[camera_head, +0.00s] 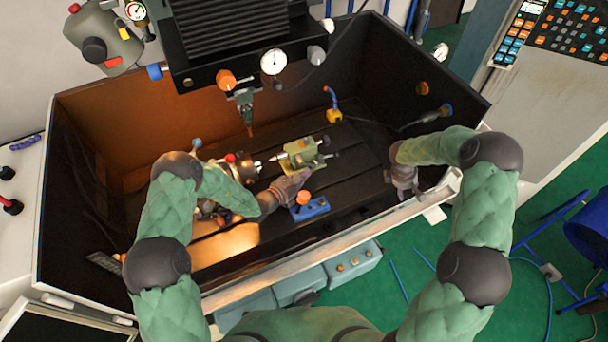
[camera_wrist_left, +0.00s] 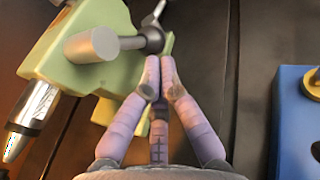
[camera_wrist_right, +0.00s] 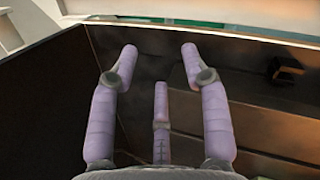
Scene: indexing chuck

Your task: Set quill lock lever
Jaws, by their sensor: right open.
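The pale green tailstock (camera_head: 300,150) stands on the dark table bed right of the chuck (camera_head: 234,166). In the left wrist view the tailstock body (camera_wrist_left: 60,45) fills the upper left, with its metal quill tip (camera_wrist_left: 28,108) at lower left. A grey lever (camera_wrist_left: 95,45) with a thick rounded end lies across it, joined to a dark round hub. My left gripper (camera_head: 301,178) is at the tailstock's near side. Its fingertips (camera_wrist_left: 160,72) are together just below the hub; I see nothing between them, and contact is unclear. My right gripper (camera_head: 405,193) is open and empty.
A blue block with an orange knob (camera_head: 309,209) sits close to my left gripper, on the near side. The enclosure's front rim (camera_head: 330,242) runs below both arms. The spindle tool (camera_head: 246,110) hangs above the bed. Free bed lies right of the tailstock.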

